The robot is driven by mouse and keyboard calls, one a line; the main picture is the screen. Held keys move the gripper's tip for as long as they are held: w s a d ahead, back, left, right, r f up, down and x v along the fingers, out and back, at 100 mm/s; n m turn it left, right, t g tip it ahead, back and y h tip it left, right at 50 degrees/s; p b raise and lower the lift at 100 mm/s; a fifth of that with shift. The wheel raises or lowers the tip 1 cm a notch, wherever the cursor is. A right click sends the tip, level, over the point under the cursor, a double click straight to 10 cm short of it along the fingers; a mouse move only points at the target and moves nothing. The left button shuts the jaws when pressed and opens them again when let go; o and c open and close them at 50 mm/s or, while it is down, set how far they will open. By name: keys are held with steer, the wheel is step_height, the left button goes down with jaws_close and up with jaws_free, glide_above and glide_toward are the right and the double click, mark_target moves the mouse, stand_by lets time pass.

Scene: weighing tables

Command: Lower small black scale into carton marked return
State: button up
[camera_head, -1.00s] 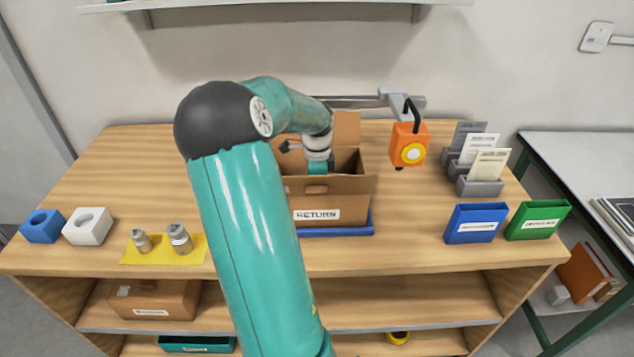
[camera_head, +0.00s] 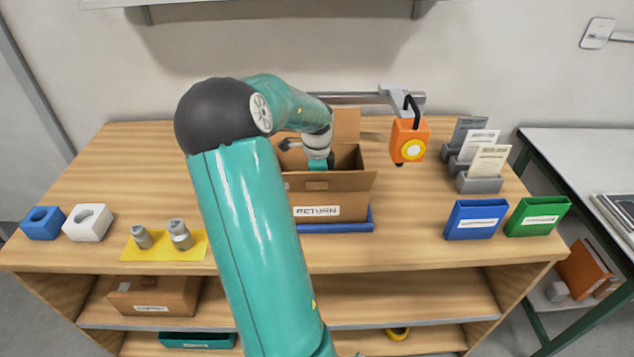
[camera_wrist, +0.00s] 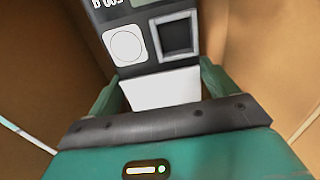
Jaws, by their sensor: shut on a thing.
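The open brown carton (camera_head: 350,184) with a RETURN label stands on a blue base on the wooden table, flaps up. My gripper (camera_head: 318,166) reaches down into its opening and is mostly hidden by the front wall. In the wrist view my gripper (camera_wrist: 160,86) is shut on the small black scale (camera_wrist: 149,60), one teal finger at each side. The scale shows a pale round disc, a square recess and part of a display. Brown carton walls (camera_wrist: 262,45) lie on both sides of it. Whether the scale touches the carton floor cannot be told.
An orange device (camera_head: 409,141) hangs from a rail just right of the carton. Blue (camera_head: 475,221) and green (camera_head: 537,217) bins stand at the right. Two metal weights rest on a yellow mat (camera_head: 157,252) at left. Table between the carton and blue bin is clear.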

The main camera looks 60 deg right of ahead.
steer(key=o, duration=1.1)
step_height(320, 180, up, 14)
steer(key=shift+f, duration=0.1)
